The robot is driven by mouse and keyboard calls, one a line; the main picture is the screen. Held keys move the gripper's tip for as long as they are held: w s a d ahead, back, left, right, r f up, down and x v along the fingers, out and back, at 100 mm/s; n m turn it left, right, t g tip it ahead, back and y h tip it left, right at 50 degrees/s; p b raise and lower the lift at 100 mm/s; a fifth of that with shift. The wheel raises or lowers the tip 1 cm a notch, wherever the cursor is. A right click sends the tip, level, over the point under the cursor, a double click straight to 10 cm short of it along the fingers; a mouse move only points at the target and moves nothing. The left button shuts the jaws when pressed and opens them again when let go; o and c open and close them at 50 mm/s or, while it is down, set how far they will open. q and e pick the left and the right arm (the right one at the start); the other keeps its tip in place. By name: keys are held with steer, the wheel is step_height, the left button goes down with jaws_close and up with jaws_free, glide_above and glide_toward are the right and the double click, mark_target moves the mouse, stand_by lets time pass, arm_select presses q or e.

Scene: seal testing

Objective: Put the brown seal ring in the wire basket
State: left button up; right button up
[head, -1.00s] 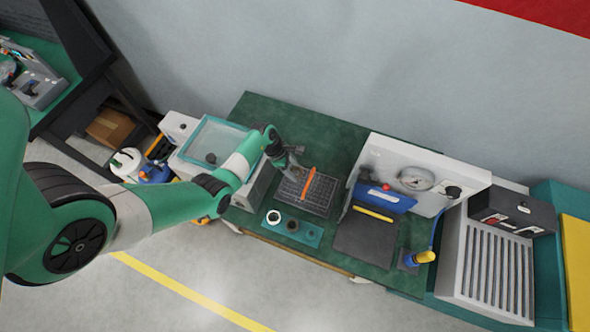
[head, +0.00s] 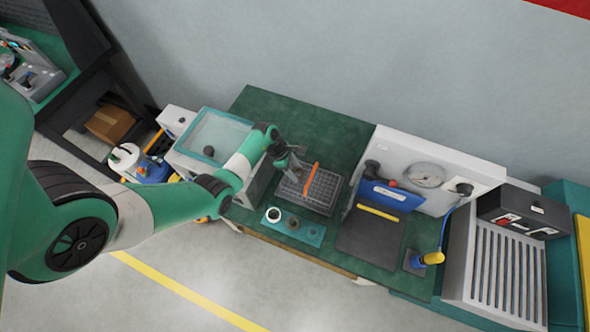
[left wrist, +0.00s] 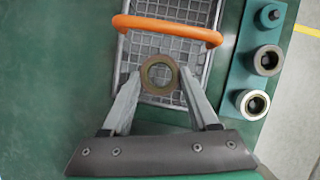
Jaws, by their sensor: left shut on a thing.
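The brown seal ring (left wrist: 159,74) is between the fingertips of my left gripper (left wrist: 160,80) in the left wrist view. The gripper is shut on it. The ring overlaps the mesh of the wire basket (left wrist: 167,42), on the gripper's side of the orange handle (left wrist: 167,30); its exact height is unclear. In the head view my left gripper (head: 298,166) is over the upper left part of the basket (head: 328,193). The ring cannot be made out there. My right gripper is not in view.
A teal holder (head: 313,234) with a pale ring (head: 273,214) and darker round parts stands in front of the basket. A white test panel with a gauge (head: 425,174) and a blue-covered device (head: 390,195) stand right of it. Green mat behind the basket is clear.

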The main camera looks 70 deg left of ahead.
arm_select(q)
steer(key=shift+f+b, duration=1.25)
steer(key=shift+f, duration=0.45)
steer(key=shift+f, duration=0.2)
steer(key=o, duration=1.5)
steer(key=shift+c, duration=0.2)
step_height(320, 180, up, 10)
steer(key=p, duration=1)
